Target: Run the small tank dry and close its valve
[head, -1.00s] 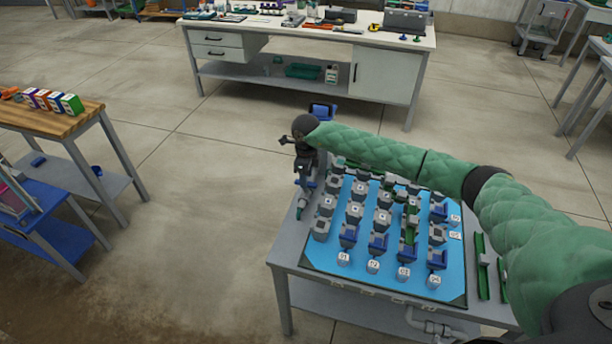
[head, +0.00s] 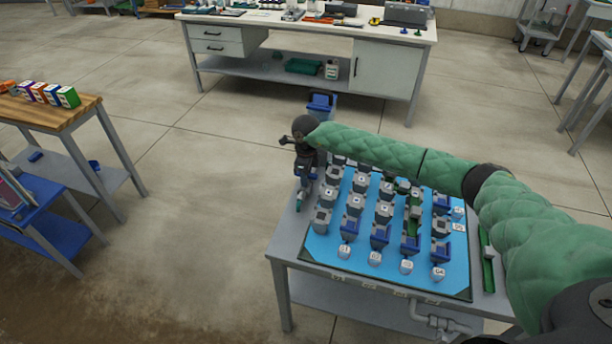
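My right arm reaches in from the right in a green padded sleeve, and its dark gripper (head: 304,192) points down at the left edge of the skid table. The gripper is small and partly merges with dark and blue parts there, so I cannot tell whether its fingers are open or touching anything. A blue panel (head: 326,246) on the table carries rows of grey valve blocks, several with blue or green handles, and white numbered tags along the front. A blue container (head: 320,104) stands behind the table; I cannot tell whether it is the small tank. My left gripper is not in view.
A grey table (head: 283,246) carries the panel, with pipework below its front right. A green rail (head: 487,262) lies right of the panel. A wooden-topped table (head: 62,118) with coloured boxes is left; a white workbench (head: 250,24) is behind. Floor between them is clear.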

